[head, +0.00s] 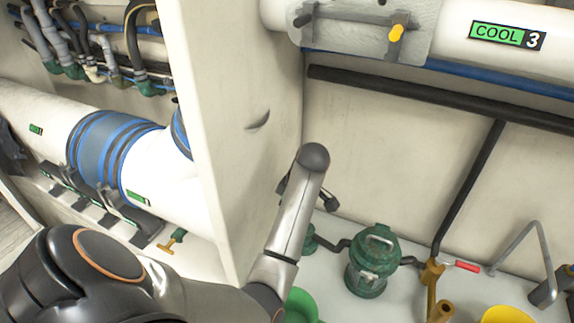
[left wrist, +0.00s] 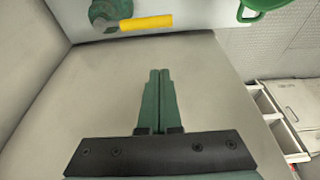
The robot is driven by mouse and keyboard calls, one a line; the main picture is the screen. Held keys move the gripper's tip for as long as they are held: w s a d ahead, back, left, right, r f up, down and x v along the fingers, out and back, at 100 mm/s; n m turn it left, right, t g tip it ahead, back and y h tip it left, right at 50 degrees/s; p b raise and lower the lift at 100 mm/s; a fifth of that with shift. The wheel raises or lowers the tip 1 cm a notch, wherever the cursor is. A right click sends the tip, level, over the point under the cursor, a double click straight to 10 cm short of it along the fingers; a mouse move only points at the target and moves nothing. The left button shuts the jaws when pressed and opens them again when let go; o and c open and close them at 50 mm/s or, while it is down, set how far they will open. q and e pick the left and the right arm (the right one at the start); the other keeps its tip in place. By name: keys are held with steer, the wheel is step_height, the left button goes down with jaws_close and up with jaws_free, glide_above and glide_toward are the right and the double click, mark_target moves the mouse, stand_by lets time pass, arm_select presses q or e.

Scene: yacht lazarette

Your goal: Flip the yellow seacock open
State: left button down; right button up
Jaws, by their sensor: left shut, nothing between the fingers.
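In the left wrist view a yellow lever handle (left wrist: 146,23) sticks out to the right from a green valve body (left wrist: 110,9), near the top edge. My left gripper (left wrist: 159,72) is shut and empty, with its green fingertips pointing at the handle and a visible gap between them. In the head view my left arm reaches up across the middle, and its fingers are hidden. A green fitting (head: 309,241) shows partly behind that arm; no yellow handle shows on it. A small yellow handle (head: 173,240) is left of the partition. My right gripper is not in view.
A green strainer (head: 373,262) and a red-handled valve (head: 462,266) stand right of my arm. A green bucket (head: 299,306) is near the bottom edge. The pale partition (head: 232,120) rises left of my arm. A large white pipe (head: 510,32) crosses the upper right.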

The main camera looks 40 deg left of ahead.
arm_select(q)
steer(key=shift+a+f, duration=0.1)
steer(key=shift+f, duration=0.05)
steer(key=w+x, duration=0.1)
steer(key=x, duration=0.9)
steer(key=d, duration=0.2)
steer(key=d+r, duration=0.1)
steer(key=d, duration=0.1)
steer(key=shift+w, duration=0.2)
steer(key=shift+w+f, duration=0.1)
